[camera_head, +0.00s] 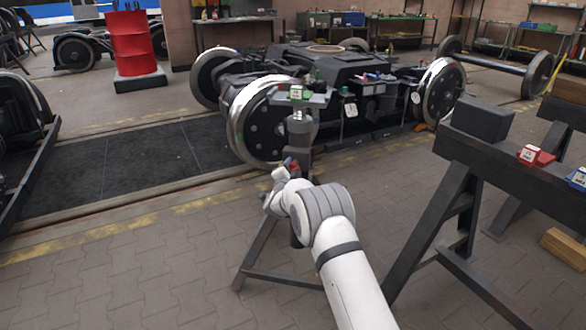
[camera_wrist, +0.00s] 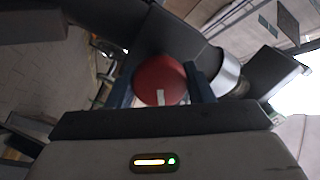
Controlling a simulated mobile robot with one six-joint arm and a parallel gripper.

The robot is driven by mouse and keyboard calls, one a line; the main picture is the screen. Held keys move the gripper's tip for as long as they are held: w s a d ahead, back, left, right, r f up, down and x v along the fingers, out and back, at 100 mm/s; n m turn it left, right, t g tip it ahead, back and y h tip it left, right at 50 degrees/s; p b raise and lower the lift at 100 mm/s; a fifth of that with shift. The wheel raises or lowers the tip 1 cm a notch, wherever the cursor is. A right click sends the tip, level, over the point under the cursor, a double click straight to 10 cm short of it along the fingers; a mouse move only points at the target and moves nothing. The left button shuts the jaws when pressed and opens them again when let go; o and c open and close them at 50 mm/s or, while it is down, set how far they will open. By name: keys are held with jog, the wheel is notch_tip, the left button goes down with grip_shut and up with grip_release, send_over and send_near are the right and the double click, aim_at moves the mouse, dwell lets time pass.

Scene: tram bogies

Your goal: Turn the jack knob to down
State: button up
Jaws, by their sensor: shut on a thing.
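The jack (camera_head: 299,153) is a dark grey stand with splayed legs in front of the bogie's near wheel, in the middle of the head view. Its red round knob (camera_wrist: 158,72) fills the gap between my gripper's fingers in the wrist view and carries a white mark on its lower part. My gripper (camera_wrist: 161,84) is shut on the knob, with one blue-grey finger on each side. In the head view my wrist hides most of the knob and the fingers. Any lettering beside the knob is not readable.
The dark bogie (camera_head: 325,65) with large wheels stands right behind the jack. A trestle (camera_head: 450,165) with a grey box and small red and blue blocks stands at right. A red drum (camera_head: 131,45) stands at the back left. Paved floor is clear at lower left.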

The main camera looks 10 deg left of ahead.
jog(key=n+p, duration=0.2)
jog(key=n, duration=0.3)
jog(key=shift+a+r+n, duration=0.1)
jog(key=shift+a+n, duration=0.05)
jog(key=shift+n, duration=0.15)
jog(key=n+p, duration=0.1)
jog(key=n, duration=0.3)
jog(key=shift+n, duration=0.4)
jog(key=o, duration=1)
jog(key=shift+s+a+p, duration=0.15)
jog(key=shift+s+p, duration=0.45)
jog(key=shift+s, duration=1.35)
jog(key=shift+s+a+p, duration=0.15)
jog(key=shift+s+p, duration=0.4)
jog(key=shift+s, duration=1.4)
